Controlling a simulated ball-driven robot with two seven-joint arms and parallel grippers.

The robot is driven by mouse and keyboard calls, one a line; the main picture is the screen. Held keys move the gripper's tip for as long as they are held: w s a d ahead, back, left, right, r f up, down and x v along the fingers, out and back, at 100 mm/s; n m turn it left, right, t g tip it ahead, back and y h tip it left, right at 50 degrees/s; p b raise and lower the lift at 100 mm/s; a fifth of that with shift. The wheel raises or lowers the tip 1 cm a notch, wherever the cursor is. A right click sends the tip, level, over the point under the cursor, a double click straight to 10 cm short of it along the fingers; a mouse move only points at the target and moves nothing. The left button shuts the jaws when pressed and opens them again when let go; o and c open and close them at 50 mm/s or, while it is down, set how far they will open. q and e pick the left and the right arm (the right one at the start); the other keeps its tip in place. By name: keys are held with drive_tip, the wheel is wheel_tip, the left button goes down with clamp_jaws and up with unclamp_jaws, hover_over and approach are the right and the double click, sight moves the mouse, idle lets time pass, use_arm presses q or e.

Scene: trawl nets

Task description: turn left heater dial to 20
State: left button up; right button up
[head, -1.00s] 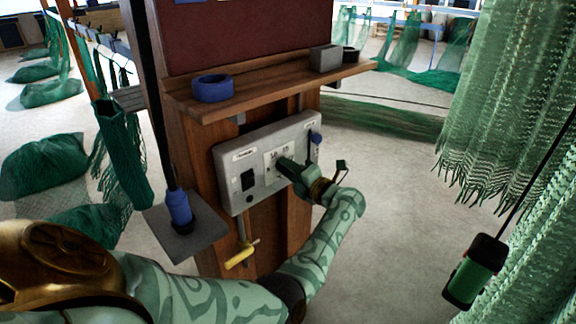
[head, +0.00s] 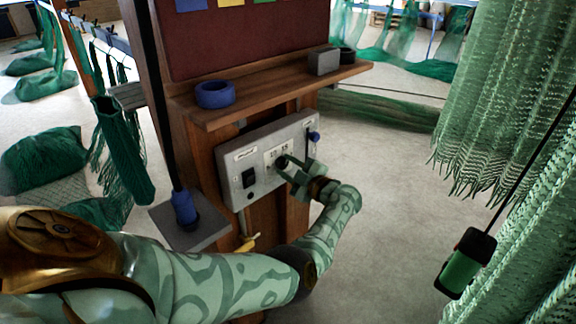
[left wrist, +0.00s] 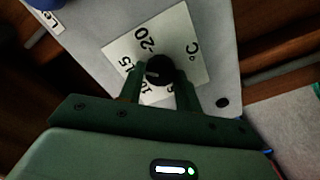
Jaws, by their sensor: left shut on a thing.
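The heater dial is a black round knob (left wrist: 158,70) on a white scale plate (left wrist: 196,38) marked 20, 15, lower numbers and °C. A faint light mark shows on the knob, but I cannot tell exactly which number it points to. In the head view the dial is mostly hidden by my left gripper (head: 286,165), which reaches the grey control panel (head: 240,200) from the right. In the left wrist view my left gripper (left wrist: 160,76) has its two green fingers on either side of the knob, shut on it. My right gripper is not in view.
The panel carries a black switch (head: 249,178) and a blue-knobbed lever (head: 314,136). A wooden shelf (head: 270,95) juts out above it, holding a blue ring (head: 215,94) and a grey block (head: 323,61). A yellow handle (head: 247,243) hangs below. Nets hang at right.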

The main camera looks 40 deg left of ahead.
use_arm(q)
drive_tip(key=m, duration=0.5)
drive_tip(key=shift+m+p, duration=0.3)
drive_tip(key=shift+p, duration=0.1)
drive_tip(key=shift+m, duration=2.2)
drive_tip(key=shift+f, duration=0.1)
drive_tip(key=o, duration=1)
drive_tip(key=s+d, duration=0.1)
drive_tip(key=d, duration=1.5)
drive_tip(key=shift+s+d, duration=0.15)
